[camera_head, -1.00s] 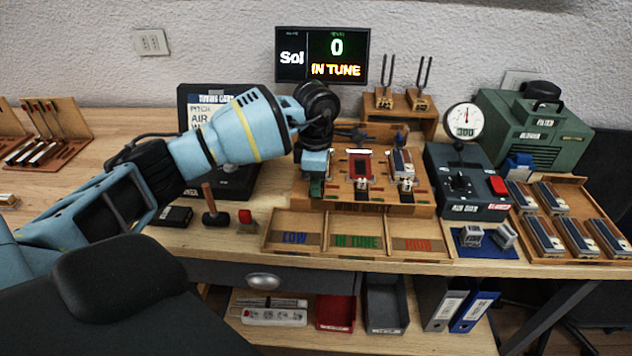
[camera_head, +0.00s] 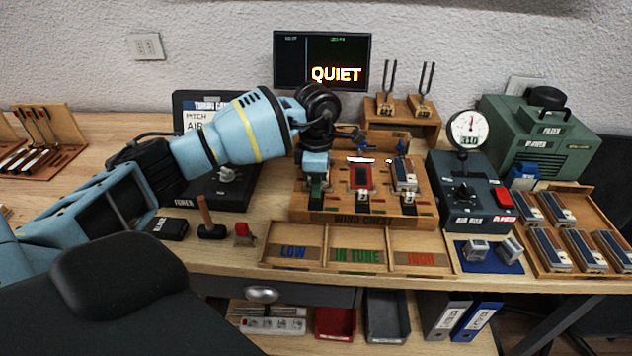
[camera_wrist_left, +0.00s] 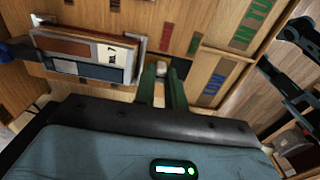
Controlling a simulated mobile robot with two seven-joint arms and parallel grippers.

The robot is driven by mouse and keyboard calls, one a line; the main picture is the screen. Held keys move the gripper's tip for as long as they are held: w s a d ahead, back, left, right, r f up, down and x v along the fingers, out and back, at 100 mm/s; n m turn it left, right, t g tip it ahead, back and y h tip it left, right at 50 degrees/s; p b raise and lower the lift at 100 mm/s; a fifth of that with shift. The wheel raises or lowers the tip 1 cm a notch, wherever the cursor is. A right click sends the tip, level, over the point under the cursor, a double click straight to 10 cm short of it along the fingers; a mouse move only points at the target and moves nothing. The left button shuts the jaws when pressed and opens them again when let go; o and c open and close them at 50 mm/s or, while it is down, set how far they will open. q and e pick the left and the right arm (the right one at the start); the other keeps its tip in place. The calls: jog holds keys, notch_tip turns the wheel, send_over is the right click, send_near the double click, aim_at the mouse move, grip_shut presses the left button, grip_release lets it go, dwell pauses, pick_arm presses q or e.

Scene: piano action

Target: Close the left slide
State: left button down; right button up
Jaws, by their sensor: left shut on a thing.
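The wooden wind chest (camera_head: 330,216) stands on the bench with three stations side by side. My left gripper (camera_head: 316,188) is over its left station, pointing down. In the left wrist view my green fingers (camera_wrist_left: 162,92) are shut on a small pale knob (camera_wrist_left: 161,69), which seems to be the left slide's. The slide itself is mostly hidden by the gripper. The right station holds a blue and brown reed block (camera_head: 404,174). My right gripper is out of view.
The three-part tray (camera_head: 340,268), marked LOW, IN TUNE and HIGH, lies empty in front of the chest. The wind box (camera_head: 470,195) with its gauge (camera_head: 468,128) stands to the right. The screen (camera_head: 322,60) reads QUIET.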

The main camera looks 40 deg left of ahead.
pick_arm(q)
jog(key=c, duration=1.8)
grip_release()
jog(key=shift+w+a+r, duration=0.15)
jog(key=shift+w+r, duration=0.05)
jog(key=shift+c, duration=0.2)
jog(key=o, duration=0.4)
jog(key=shift+f, duration=0.15)
notch_tip(320, 180, up, 8)
jog(key=shift+f, duration=0.1)
jog(key=shift+s, duration=0.1)
